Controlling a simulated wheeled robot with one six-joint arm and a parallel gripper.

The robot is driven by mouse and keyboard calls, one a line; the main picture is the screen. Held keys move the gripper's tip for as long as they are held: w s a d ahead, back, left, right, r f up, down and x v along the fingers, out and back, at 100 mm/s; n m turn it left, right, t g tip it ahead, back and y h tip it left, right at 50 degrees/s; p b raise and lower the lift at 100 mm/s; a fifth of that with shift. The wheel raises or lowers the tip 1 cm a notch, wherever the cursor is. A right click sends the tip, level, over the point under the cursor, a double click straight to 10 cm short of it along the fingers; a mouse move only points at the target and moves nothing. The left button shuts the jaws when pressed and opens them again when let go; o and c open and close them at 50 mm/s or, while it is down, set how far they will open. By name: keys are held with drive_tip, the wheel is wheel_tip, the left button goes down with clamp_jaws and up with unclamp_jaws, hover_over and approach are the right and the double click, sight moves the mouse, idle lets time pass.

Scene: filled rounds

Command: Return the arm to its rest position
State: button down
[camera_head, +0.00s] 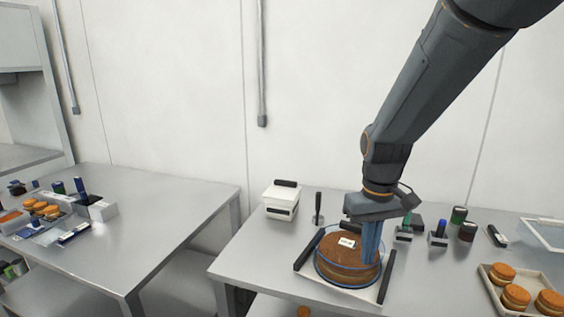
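My arm reaches in from the top right. My gripper (371,262) points down at the right part of a brown round cake (338,246). Its blue fingers appear close together, but I cannot tell whether they are shut or hold anything. I cannot tell whether the fingertips touch the cake. A small white label lies on top of the cake. A thin blue ring surrounds the cake, which sits on a white board (318,285) with dark bars at its left and right sides.
A white box (282,202) with a dark handle stands behind left. Dark upright tools and jars (438,234) stand right of my gripper. A tray (489,282) of orange-brown rounds lies at right. The left table (160,215) has clear metal surface; a gap separates the tables.

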drive_tip(key=s+f+m+t+b, duration=0.1)
drive_tip(key=s+f+m+b, duration=0.1)
drive_tip(key=s+f+b, duration=0.4)
wheel_tip(320, 180, down, 5)
drive_tip(key=shift+s+f, duration=0.15)
drive_tip(key=shift+s, duration=1)
